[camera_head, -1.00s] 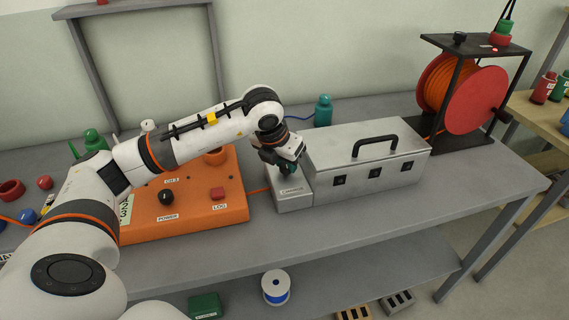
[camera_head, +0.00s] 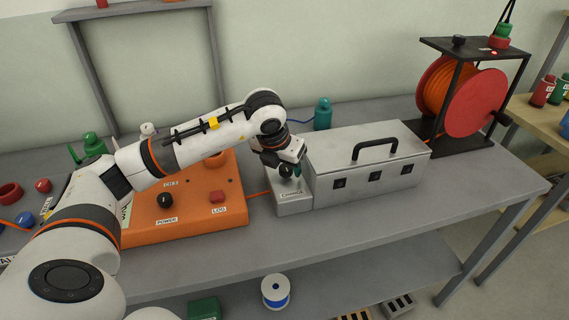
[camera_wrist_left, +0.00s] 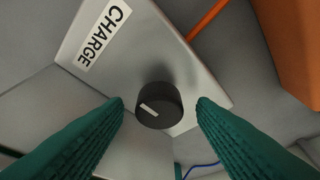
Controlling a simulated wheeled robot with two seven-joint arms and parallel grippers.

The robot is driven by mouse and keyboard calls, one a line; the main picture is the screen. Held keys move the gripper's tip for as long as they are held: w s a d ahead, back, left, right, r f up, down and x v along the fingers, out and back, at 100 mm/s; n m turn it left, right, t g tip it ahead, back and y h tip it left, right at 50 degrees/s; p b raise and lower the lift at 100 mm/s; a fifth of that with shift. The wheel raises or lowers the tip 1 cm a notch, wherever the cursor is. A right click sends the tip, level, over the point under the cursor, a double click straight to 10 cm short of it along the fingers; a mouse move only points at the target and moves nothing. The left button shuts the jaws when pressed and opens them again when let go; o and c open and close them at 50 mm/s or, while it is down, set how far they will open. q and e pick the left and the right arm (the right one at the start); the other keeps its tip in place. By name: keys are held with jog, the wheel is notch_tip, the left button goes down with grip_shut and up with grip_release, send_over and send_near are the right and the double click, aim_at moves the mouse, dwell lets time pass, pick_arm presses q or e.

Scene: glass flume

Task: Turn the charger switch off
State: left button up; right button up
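The charger is a small light grey box (camera_head: 290,206) with a CHARGE label, on the bench between the orange POWER and LOG box and the metal case. In the left wrist view the charger's top (camera_wrist_left: 140,50) carries a black round knob (camera_wrist_left: 159,105) with a white pointer line. The knob is the charger switch. My left gripper (camera_head: 291,177) is above the charger. In the left wrist view its two green fingers (camera_wrist_left: 160,108) are spread apart, one on each side of the knob, with gaps showing and nothing gripped. My right gripper is not in view.
The orange box (camera_head: 190,215) with a black knob and red button stands left of the charger. The metal case (camera_head: 375,160) with a black handle stands close on its right. A red and orange cable reel (camera_head: 475,100) is farther right. The bench front is clear.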

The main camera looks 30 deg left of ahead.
pick_arm(q)
jog(key=v, duration=1.2)
dwell(0.4)
